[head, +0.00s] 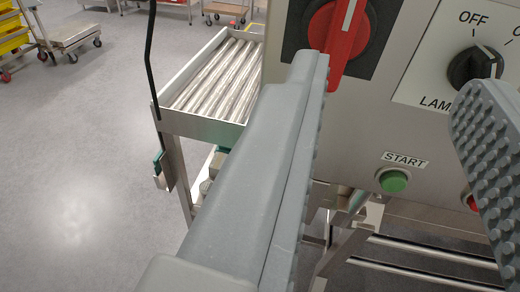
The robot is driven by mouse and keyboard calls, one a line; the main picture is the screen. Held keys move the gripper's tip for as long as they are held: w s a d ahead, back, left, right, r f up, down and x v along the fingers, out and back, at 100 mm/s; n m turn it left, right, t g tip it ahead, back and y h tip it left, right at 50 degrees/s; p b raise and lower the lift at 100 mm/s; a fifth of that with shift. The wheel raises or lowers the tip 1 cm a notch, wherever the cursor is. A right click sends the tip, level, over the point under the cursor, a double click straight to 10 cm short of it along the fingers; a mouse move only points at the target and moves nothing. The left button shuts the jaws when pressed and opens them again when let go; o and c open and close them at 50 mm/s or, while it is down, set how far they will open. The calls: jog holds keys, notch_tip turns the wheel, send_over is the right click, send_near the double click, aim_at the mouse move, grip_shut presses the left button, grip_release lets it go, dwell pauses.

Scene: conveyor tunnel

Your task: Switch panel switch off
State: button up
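A grey control panel (420,140) fills the right of the head view. It carries a black lamp knob (466,70) on a white plate, with "OFF" above it and "LAM..." below. A white mark shows on the knob; a second position label is cut off at the right edge. A red rotary handle (330,28) on a dark plate sits to its left, cut by the top edge. My gripper (398,80) is open and empty, its fingers spread in front of the panel. The right finger covers part of the lamp plate; the left finger reaches up near the red handle. No contact is clear.
A green START button (393,181) and a partly hidden red button (472,203) sit low on the panel. A roller conveyor (215,75) stands to the left, with a black cable (149,55) beside it. Carts (75,35) stand far left. The left floor is clear.

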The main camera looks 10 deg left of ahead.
aim_at(343, 35)
jog(key=shift+y, duration=0.5)
jog(key=w, duration=0.4)
jog(key=w+a+f+p, duration=0.1)
jog(key=w, duration=0.6)
jog(key=shift+w+a+f, duration=0.35)
jog(key=shift+w+f, duration=0.05)
